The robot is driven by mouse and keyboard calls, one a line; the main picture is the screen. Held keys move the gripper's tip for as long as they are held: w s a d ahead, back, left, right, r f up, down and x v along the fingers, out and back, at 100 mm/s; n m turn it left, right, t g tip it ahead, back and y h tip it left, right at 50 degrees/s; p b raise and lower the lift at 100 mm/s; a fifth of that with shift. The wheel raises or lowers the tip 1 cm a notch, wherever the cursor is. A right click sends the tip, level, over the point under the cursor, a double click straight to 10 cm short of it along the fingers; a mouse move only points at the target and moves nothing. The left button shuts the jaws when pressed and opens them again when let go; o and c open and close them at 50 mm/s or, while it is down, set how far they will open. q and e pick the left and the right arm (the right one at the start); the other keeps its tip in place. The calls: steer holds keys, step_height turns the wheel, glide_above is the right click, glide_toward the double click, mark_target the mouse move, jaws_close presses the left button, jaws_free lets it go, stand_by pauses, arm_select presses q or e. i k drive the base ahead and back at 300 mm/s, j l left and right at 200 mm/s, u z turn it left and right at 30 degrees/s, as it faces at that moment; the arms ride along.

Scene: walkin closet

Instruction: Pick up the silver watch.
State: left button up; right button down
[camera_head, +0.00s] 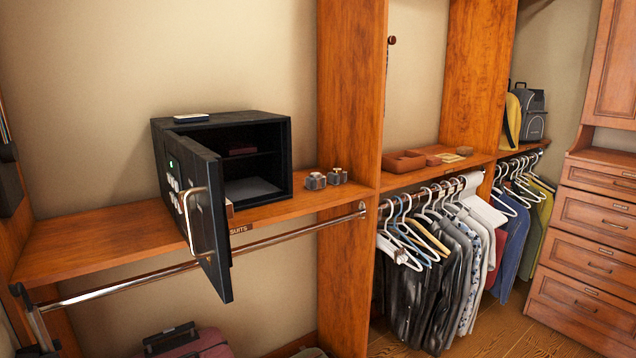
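I cannot make out a silver watch for certain. Two small grey, blocky items stand on the wooden shelf (100,240) just right of the black safe: a left one (315,181) and a right one (337,176). They are too small to tell whether either is a watch or holds one. The safe (222,122) stands with its door (207,215) swung open toward me, past the shelf's front edge. Inside, a dark red item (242,151) lies on the upper level, and the lower level is partly hidden by the door. Neither of my grippers shows clearly in view.
A metal hanging rod (290,240) runs below the shelf front. A wooden upright (350,100) separates this bay from the right bay, which has a brown tray (403,162) above hanging clothes (440,270). A reddish suitcase (190,345) sits below. The shelf left of the safe is clear.

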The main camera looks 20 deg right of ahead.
mark_target(315, 180)
steer(key=i+l, duration=0.15)
steer(key=l, duration=0.25)
steer(key=i+l, duration=0.15)
steer(key=l, duration=0.2)
steer(key=i+l, duration=0.15)
steer(key=l, duration=0.25)
steer(key=i+l, duration=0.15)
steer(key=l, duration=0.2)
steer(key=i+l, duration=0.15)
steer(key=l, duration=0.25)
steer(key=i+l, duration=0.15)
steer(key=l, duration=0.2)
steer(key=i+l, duration=0.15)
steer(key=l, duration=0.25)
